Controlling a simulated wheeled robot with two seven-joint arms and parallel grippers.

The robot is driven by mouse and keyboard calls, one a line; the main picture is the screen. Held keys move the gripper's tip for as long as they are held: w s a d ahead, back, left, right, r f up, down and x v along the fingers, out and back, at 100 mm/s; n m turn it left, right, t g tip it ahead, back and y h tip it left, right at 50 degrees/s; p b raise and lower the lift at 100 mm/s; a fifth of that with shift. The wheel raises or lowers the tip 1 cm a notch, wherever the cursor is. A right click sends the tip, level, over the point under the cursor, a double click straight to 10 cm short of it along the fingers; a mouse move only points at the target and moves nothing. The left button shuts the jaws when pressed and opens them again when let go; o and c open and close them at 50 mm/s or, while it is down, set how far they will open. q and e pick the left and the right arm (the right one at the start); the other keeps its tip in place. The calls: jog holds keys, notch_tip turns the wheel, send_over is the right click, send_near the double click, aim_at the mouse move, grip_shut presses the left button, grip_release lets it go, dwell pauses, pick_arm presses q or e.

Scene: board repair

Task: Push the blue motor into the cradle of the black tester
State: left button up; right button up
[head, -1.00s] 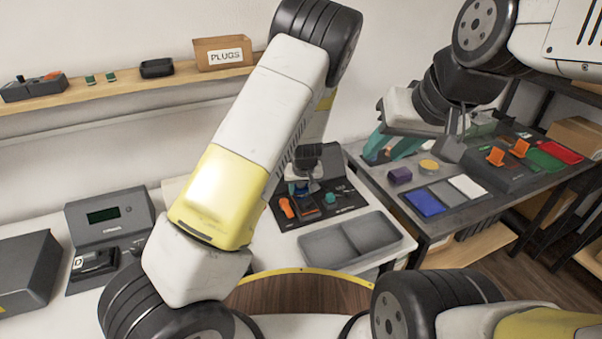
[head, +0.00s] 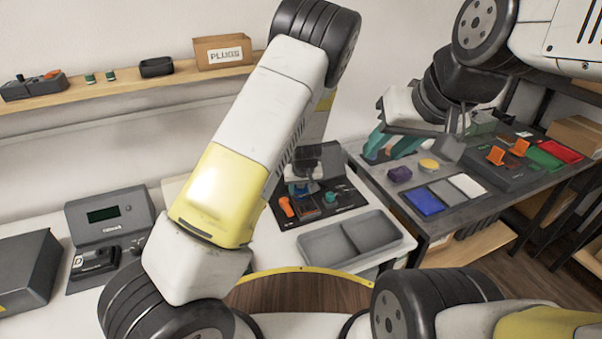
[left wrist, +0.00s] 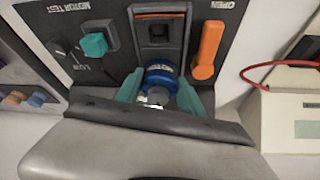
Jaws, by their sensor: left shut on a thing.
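The black tester (head: 345,197) lies on the white bench, with an orange lever and a teal knob (left wrist: 95,44). In the left wrist view its panel (left wrist: 62,14) reads MOTOR TEST, and the orange lever (left wrist: 207,50) stands by the word OPEN. My left gripper (left wrist: 160,92) is shut on the blue motor (left wrist: 162,74), with a teal finger on each side. The motor is at the near end of the dark cradle (left wrist: 160,32); how far it is seated I cannot tell. In the head view my left gripper (head: 303,187) is over the tester, partly hidden. My right gripper (head: 392,146) appears open and empty over the right table.
A grey two-part tray (head: 350,240) sits in front of the tester. A grey device with a screen (head: 110,222) stands at left.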

pick_arm(q)
jog(key=shift+f, duration=0.1)
dwell(0.3)
jog(key=o, duration=1.8)
jog(key=shift+r, duration=0.35)
jog(key=shift+r, duration=1.1)
jog(key=shift+r, duration=3)
